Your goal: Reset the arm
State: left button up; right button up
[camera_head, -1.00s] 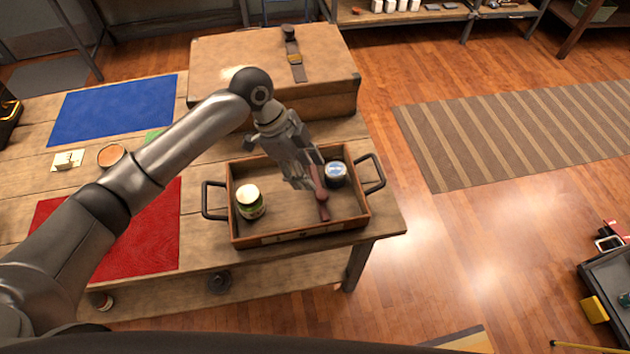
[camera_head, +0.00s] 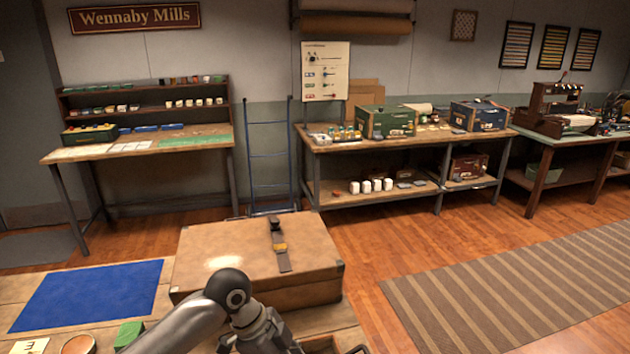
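My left arm comes in from the lower left. Its elbow joint shows in front of the brown case. My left gripper (camera_head: 268,338) is at the bottom edge, just in front of the case, and its fingertips are cut off below the picture. I cannot tell whether it is open or shut, or whether it holds anything. My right arm and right gripper do not show.
A large brown case (camera_head: 210,262) stands on the wooden table by my arm. A tray's rim (camera_head: 320,344) shows at the bottom edge. A blue mat (camera_head: 90,295) lies left of the case. Benches line the back wall. The floor around the striped rug (camera_head: 520,290) is clear.

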pick_arm(q)
jog(key=s+f+n+t, duration=0.3)
jog(key=s+f+n, duration=0.45)
jog(key=s, duration=0.35)
jog(key=s+a+f+n+y, duration=0.3)
jog(key=s+a+n+y, duration=0.1)
jog(key=s+a+n, duration=0.95)
notch_tip(320, 180, down, 26)
jog(key=m+b, duration=0.2)
jog(key=m, duration=0.1)
jog(key=s+a+f, duration=0.2)
jog(key=s+f, duration=0.6)
jog(key=f, duration=0.1)
jog(key=s+a+f+g, duration=0.1)
jog(key=s+a+f, duration=0.1)
jog(key=s+f, duration=0.6)
jog(key=shift+s+f+m+g+y+b, duration=0.3)
jog(key=shift+f+b, duration=0.15)
